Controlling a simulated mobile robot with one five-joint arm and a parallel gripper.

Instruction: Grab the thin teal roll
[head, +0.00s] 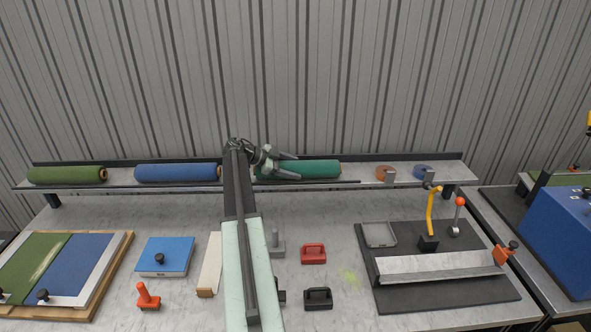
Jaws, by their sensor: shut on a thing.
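The teal roll (318,169) lies lengthwise on the raised shelf at the back, right of my arm. My gripper (287,167) is at the roll's left part, with its fingers around it, shut on the roll. The roll still appears to lie at shelf level; I cannot tell whether it is lifted.
A blue roll (177,172) and a green roll (66,174) lie on the shelf (350,183) to the left. Orange (384,173) and blue (422,171) tape rolls stand at its right. The bench below holds tools and a black mat (450,298).

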